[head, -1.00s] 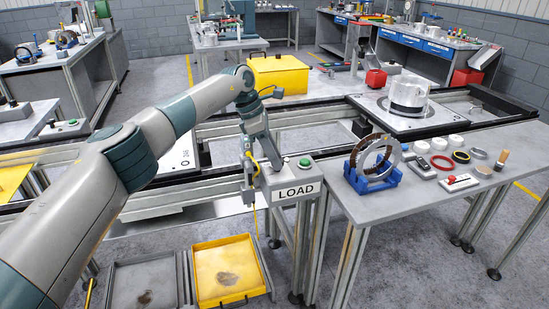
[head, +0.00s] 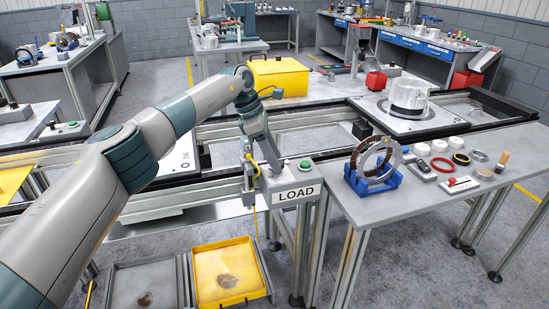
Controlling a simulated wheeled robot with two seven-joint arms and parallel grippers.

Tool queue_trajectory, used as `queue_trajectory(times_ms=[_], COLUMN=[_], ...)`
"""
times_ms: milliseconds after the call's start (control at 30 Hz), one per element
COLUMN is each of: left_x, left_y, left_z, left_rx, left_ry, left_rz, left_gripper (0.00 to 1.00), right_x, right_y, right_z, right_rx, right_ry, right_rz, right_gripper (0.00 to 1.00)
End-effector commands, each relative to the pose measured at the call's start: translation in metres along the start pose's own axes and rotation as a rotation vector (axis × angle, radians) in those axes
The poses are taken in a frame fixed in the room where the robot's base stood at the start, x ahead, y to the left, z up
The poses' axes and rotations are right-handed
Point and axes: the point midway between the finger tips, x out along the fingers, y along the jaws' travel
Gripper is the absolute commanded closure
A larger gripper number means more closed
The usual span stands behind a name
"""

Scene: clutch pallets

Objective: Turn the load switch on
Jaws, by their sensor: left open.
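The grey LOAD box (head: 296,192) stands at the left end of the front bench, with a green button (head: 304,164) on its top. A dark lever-like part shows at the box's back left, close to my wrist; I cannot tell whether it is the switch. My left gripper (head: 248,198) points down at the left side of the LOAD box, open and empty. A yellow cable runs along it. Its wrist partly hides the box's left end, and I cannot tell whether the fingers touch it. My right gripper is not in view.
The front bench (head: 400,218) holds a ring in a blue stand (head: 372,178) and several small parts. A pallet (head: 405,120) with a metal housing sits on the conveyor behind. A yellow tray (head: 222,262) and a grey tray (head: 143,285) lie low in front.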

Motion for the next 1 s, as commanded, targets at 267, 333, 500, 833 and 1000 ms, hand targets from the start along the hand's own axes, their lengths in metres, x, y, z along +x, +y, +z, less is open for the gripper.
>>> queue_trajectory(times_ms=[267, 333, 500, 833, 1000], left_x=[-0.032, -0.045, -0.079, -0.143, -0.163], left_y=[0.001, 0.001, 0.001, 0.000, 0.001], left_z=[-0.001, 0.000, 0.000, 0.000, 0.000], left_rx=[0.000, 0.000, 0.000, 0.000, -0.001], left_ry=[-0.001, -0.002, -0.001, -0.002, -0.001], left_rz=[0.004, 0.005, 0.004, 0.003, 0.002], left_gripper=[0.53, 0.53, 0.53, 0.53, 0.53], right_x=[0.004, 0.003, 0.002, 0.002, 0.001], right_y=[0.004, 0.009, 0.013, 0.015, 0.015], right_z=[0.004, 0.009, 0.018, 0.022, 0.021], right_rx=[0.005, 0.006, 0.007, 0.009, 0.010], right_ry=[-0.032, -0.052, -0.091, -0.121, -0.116], right_rz=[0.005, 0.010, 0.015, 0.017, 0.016], right_gripper=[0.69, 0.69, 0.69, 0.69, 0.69])
